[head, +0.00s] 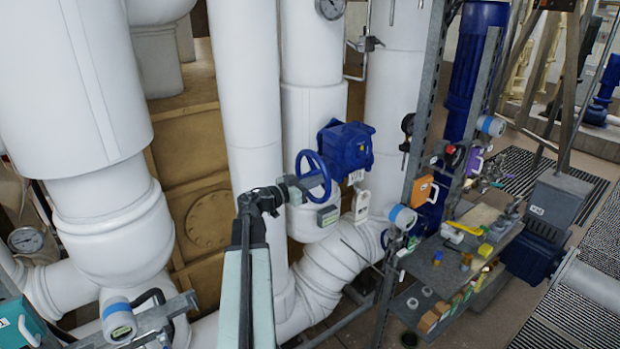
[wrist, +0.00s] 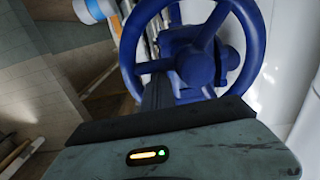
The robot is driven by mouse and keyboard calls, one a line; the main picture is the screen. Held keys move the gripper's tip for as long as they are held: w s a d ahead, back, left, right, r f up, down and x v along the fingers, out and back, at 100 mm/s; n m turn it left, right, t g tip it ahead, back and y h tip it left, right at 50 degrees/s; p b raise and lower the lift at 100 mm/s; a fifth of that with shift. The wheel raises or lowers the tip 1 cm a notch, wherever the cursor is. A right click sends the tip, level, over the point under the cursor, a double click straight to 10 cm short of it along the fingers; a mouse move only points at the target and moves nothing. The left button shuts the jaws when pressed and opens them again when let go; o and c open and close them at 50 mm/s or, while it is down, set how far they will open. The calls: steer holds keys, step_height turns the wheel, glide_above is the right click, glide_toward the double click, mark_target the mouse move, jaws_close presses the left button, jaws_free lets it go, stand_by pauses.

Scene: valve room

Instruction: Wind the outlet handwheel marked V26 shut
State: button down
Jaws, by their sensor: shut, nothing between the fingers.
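The blue handwheel (head: 326,178) is mounted on a blue gearbox (head: 347,146) on the white pipe, near the middle of the head view. A white label and a hanging white tag (head: 362,205) sit beside it; I cannot read V26 on them. My gripper (head: 302,185) is shut and empty, its tip at the wheel's near side. In the wrist view the wheel (wrist: 196,68) fills the upper middle, with hub, spokes and rim visible. There my gripper (wrist: 160,92) points at the wheel, overlapping its lower left; I cannot tell whether it touches.
Thick white pipes (head: 252,100) stand around the wheel. A steel upright (head: 420,130) and a cluttered grey shelf (head: 450,260) stand to the right. A blue-and-white transmitter (head: 402,217) sits to the right below the wheel. Floor gratings lie at far right.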

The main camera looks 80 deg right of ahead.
steer(key=shift+s+a+f+b, duration=0.1)
steer(key=shift+f+b, duration=0.6)
steer(key=shift+f, duration=0.15)
steer(key=shift+f+b, duration=0.85)
steer(key=shift+w+d+f+b, duration=0.4)
steer(key=shift+d+f+b, duration=0.05)
steer(key=shift+f+b, duration=0.3)
